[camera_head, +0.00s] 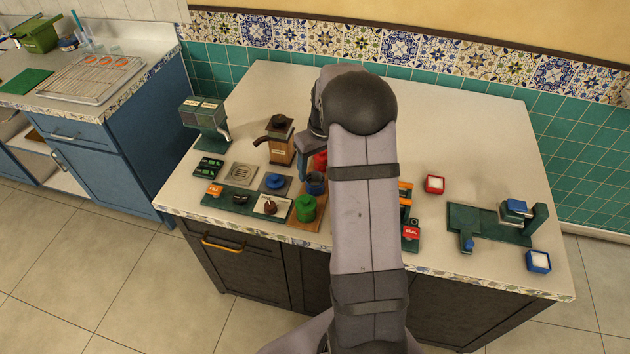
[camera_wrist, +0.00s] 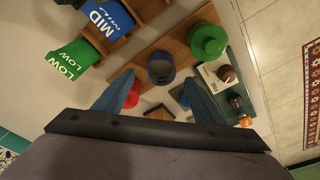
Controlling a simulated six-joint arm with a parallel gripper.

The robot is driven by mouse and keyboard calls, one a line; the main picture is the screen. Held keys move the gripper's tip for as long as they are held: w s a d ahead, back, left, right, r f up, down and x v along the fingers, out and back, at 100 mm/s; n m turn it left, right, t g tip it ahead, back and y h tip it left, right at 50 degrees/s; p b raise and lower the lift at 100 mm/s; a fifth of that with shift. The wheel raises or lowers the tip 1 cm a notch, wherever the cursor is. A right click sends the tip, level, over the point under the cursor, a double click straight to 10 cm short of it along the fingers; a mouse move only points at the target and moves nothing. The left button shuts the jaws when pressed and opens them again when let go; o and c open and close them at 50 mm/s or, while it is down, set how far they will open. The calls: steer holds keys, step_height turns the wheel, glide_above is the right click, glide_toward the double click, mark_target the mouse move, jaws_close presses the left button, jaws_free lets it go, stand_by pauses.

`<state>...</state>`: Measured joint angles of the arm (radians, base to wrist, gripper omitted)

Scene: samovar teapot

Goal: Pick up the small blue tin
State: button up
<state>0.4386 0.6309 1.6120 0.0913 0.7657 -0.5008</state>
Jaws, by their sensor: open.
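The small blue tin (camera_head: 316,183) stands on a wooden board between a larger green tin (camera_head: 306,208) and a red tin (camera_head: 320,161). In the wrist view the blue tin (camera_wrist: 160,68) shows from above as a round blue rim with a dark middle. My gripper (camera_wrist: 160,78) is open. Its two blue fingers point toward the blue tin, one on each side in the picture, with nothing between them held. I cannot tell how far above the tin they are. The red tin (camera_wrist: 131,97) is partly hidden by the left finger. In the head view my arm hides most of the gripper.
The green tin (camera_wrist: 208,42) is close to the blue one. A blue round piece (camera_head: 274,181) sits on a grey plate to the left. Blue MID and green LOW labelled blocks (camera_wrist: 109,17) are nearby. A wooden grinder (camera_head: 281,145) stands behind left. The back-right counter is clear.

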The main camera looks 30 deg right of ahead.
mark_target(315, 181)
steer(key=shift+w+a+f+p, duration=0.15)
steer(key=shift+f+p, duration=0.35)
steer(key=shift+f, duration=0.7)
steer(key=shift+w+d+f+p, duration=0.15)
steer(key=shift+f+p, duration=0.4)
steer(key=shift+f, duration=0.65)
steer(key=shift+w+a+f+p, duration=0.2)
steer(key=shift+f+p, duration=0.3)
steer(key=shift+f, duration=0.7)
steer(key=shift+c, duration=0.3)
steer(key=shift+d, duration=0.1)
steer(key=c, duration=1.1)
